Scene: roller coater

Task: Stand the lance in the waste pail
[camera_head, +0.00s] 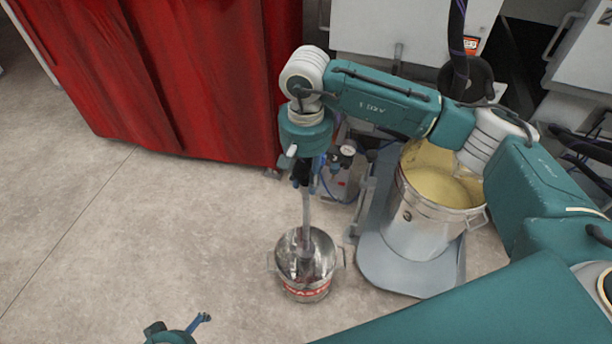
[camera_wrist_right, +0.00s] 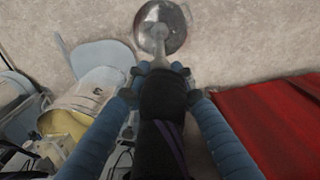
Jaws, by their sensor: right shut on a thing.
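The lance shows as a grey tube (camera_head: 306,208) hanging nearly upright below my right gripper (camera_head: 302,172). In the wrist view its black upper part (camera_wrist_right: 163,100) lies between the blue fingers of my right gripper (camera_wrist_right: 162,70), which is shut on it. The waste pail (camera_head: 305,292), a small metal pail with a red label and side handles, stands on the floor beneath. The lance's wider lower end overlaps the pail's opening; whether it touches the bottom, I cannot tell. The pail also shows in the wrist view (camera_wrist_right: 175,28). My left gripper (camera_head: 200,321) is partly cut off at the bottom edge.
A large metal drum (camera_head: 420,235) of yellowish material stands on a grey platform (camera_head: 400,277) right of the pail. A red curtain (camera_head: 170,75) hangs at the back left. A gauge and hoses (camera_head: 347,150) sit behind the pail. The floor to the left is clear.

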